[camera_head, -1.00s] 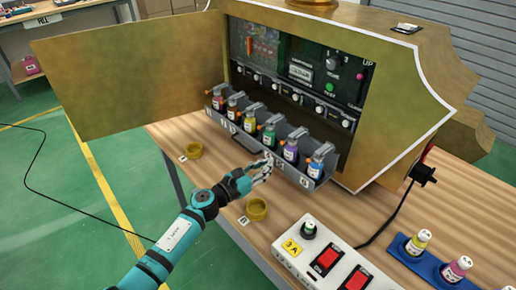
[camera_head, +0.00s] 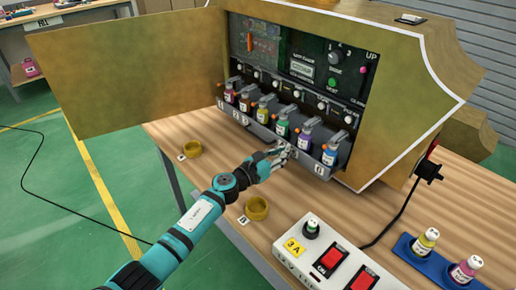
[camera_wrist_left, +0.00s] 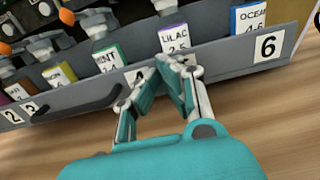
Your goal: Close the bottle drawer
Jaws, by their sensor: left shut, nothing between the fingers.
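The bottle drawer (camera_head: 312,162) is a grey tray holding a row of several small coloured bottles, at the bottom of the brass-coloured machine's opening. It sits close to the control panel behind it. In the left wrist view its front (camera_wrist_left: 232,58) carries number labels and a dark handle (camera_wrist_left: 78,103). My left gripper (camera_head: 286,150) is shut and empty, its fingertips at the drawer's front near the lilac bottle (camera_wrist_left: 175,38). The left wrist view shows the fingertips (camera_wrist_left: 172,66) at or against the front, right of the handle; exact contact is hard to tell. My right gripper is not in view.
The machine's door (camera_head: 130,65) stands open at the left. Two brass rings (camera_head: 257,208) lie on the wooden table (camera_head: 215,150). A white power strip (camera_head: 330,255) with red switches and a blue tray (camera_head: 428,262) with bottles are at the front right.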

